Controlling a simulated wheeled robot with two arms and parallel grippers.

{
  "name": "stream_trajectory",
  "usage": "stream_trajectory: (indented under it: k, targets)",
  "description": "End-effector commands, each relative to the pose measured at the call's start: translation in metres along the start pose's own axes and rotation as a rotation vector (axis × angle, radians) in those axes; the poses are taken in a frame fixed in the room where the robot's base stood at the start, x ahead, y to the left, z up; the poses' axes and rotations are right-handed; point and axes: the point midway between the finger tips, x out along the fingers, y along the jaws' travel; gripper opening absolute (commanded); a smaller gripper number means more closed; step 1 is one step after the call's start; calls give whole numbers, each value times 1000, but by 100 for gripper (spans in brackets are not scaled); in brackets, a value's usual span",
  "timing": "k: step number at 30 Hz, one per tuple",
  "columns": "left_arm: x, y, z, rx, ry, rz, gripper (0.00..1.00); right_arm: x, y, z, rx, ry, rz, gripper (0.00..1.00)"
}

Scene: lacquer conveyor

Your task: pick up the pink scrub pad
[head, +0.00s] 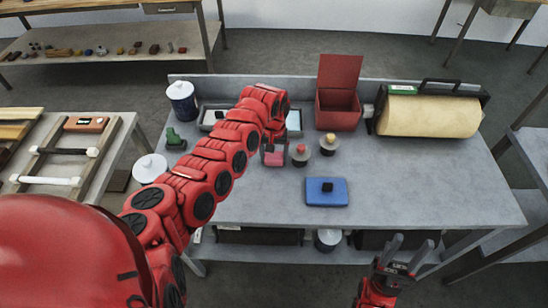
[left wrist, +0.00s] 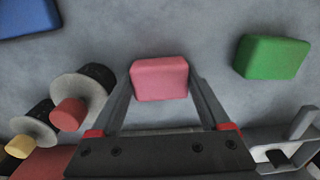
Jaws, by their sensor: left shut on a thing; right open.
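The pink scrub pad (left wrist: 160,78) is a small rounded block between the two fingers of my left gripper (left wrist: 163,88) in the left wrist view. The fingers touch it on both sides, so the gripper is shut on it. I cannot tell whether the pad rests on the table or is just clear of it. In the head view my left gripper (head: 274,156) is over the middle of the grey table, left of the red-knobbed object (head: 300,152). My right gripper (head: 413,240) is open and empty, in front of the table's front edge.
A green block (left wrist: 272,57) lies to the right in the left wrist view. A yellow-knobbed object (head: 328,145) stands beside the red-knobbed one. A blue box (head: 320,196) lies nearer the front. An open red box (head: 338,112) and a large brown roll (head: 428,117) stand behind. The table's right front is clear.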

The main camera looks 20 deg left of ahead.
Motion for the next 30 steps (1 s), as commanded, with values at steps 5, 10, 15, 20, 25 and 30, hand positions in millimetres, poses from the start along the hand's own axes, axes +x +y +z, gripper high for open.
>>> stream_trajectory:
  k: [5,10,15,20,25,30]
  targets:
    - [-2,0,-1,0,2,1,27,-2,0,0,0,0,0,50]
    - [-13,0,-1,-1,3,1,27,-8,0,1,0,0,0,50]
    - [-34,2,2,2,3,2,27,-18,-1,3,0,0,0,50]
    - [-35,12,20,2,-1,4,27,-22,-1,4,0,0,0,50]
    - [-35,22,39,4,-2,2,27,-29,-1,5,0,0,0,50]
    - [-44,35,52,7,7,8,27,-25,-1,4,0,0,0,50]
